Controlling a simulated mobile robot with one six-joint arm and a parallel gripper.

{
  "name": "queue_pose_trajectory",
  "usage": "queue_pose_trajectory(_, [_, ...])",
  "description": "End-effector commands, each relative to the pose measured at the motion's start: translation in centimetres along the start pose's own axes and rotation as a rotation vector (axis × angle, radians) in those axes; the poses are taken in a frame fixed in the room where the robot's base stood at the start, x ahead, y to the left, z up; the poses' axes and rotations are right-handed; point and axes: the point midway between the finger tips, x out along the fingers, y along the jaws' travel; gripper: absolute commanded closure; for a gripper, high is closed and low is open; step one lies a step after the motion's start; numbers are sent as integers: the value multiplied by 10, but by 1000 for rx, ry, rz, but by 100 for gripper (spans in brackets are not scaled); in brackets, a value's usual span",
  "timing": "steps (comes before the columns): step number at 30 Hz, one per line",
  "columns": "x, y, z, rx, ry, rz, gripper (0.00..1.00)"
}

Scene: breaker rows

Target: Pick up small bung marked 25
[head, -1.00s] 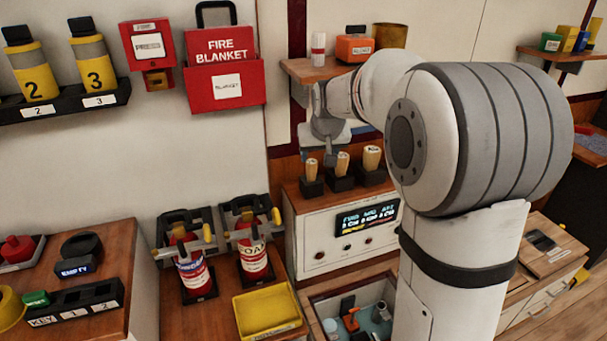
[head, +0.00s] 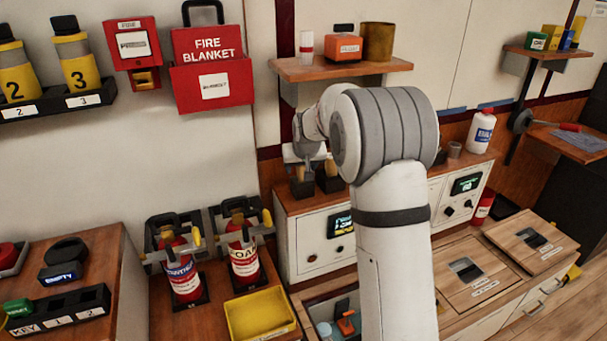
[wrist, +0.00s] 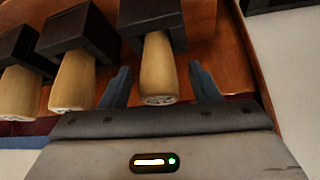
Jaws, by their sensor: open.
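Three tapered wooden bungs stand in black holders on the wooden top of a white cabinet. In the wrist view, one bung (wrist: 158,70) lies between my gripper's two blue-grey fingers (wrist: 162,84), which are open on either side of it. Two more bungs, the middle one (wrist: 73,80) and the outer one (wrist: 18,92), are to its left. Marks on the bung ends are too small to read, so I cannot tell which is 25. In the head view, my arm and wrist partly hide the bungs and cover the fingers.
A wooden shelf (head: 340,69) with an orange box (head: 343,48) and a brown pot (head: 377,41) hangs above the cabinet (head: 313,245). A yellow tray (head: 260,315) and two red-and-white extinguishers (head: 243,262) stand to the left. A white bottle (head: 481,131) stands to the right.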

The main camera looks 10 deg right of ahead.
Motion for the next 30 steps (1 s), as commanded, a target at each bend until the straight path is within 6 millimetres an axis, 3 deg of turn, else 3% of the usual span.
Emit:
queue_pose_trajectory(5, [0,0,0,0,0,0,46])
queue_pose_trajectory(22, [-1,1,0,1,0,1,92])
queue_pose_trajectory(30, [-2,2,-1,1,1,1,92])
